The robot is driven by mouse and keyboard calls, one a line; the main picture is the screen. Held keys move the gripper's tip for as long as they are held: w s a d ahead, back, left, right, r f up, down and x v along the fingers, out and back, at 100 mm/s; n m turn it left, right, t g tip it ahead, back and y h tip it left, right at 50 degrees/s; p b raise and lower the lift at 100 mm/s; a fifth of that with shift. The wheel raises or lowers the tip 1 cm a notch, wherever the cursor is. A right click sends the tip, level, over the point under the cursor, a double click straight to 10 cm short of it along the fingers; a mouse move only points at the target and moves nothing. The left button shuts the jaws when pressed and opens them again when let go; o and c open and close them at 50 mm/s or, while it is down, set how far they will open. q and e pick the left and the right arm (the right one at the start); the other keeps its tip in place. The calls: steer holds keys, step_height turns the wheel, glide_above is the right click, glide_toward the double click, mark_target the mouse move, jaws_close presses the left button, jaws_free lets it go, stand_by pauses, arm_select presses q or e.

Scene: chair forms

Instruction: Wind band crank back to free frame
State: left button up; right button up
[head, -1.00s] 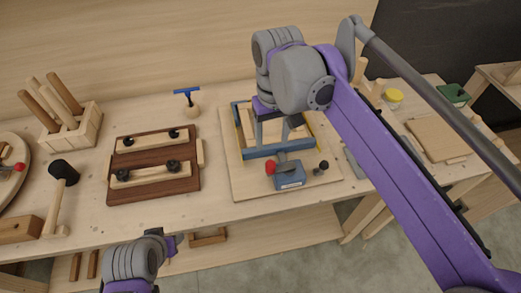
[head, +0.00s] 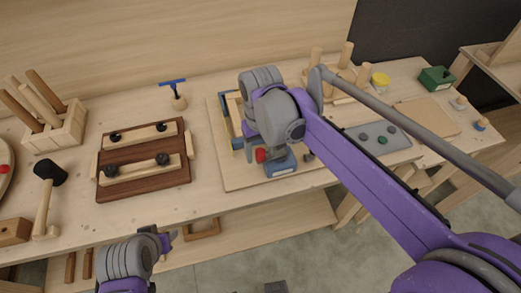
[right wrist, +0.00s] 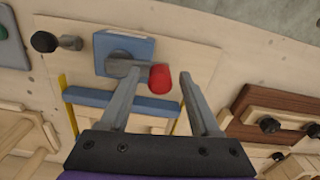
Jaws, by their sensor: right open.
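The band crank is a blue box (head: 281,166) with a grey arm and red knob (head: 261,155), on a light board. In the right wrist view the box (right wrist: 124,52) and red knob (right wrist: 160,79) show clearly. The blue-banded wooden frame (head: 225,122) lies behind it, mostly hidden by my right wrist. My right gripper (right wrist: 158,73) is open, and the red knob appears between its fingertips, nearer the left finger; I cannot tell whether they touch. My left gripper (head: 166,243) hangs in front of the bench, its jaws unclear.
A dark clamp board (head: 145,185), a mallet (head: 45,195) and a dowel box (head: 57,128) stand to the left. A black knob (right wrist: 44,42) sits beside the crank. A grey plate (head: 378,138) lies to the right. A blue T-handle tool (head: 177,95) stands behind.

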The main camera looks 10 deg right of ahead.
jaws_close()
stand_by(1.4)
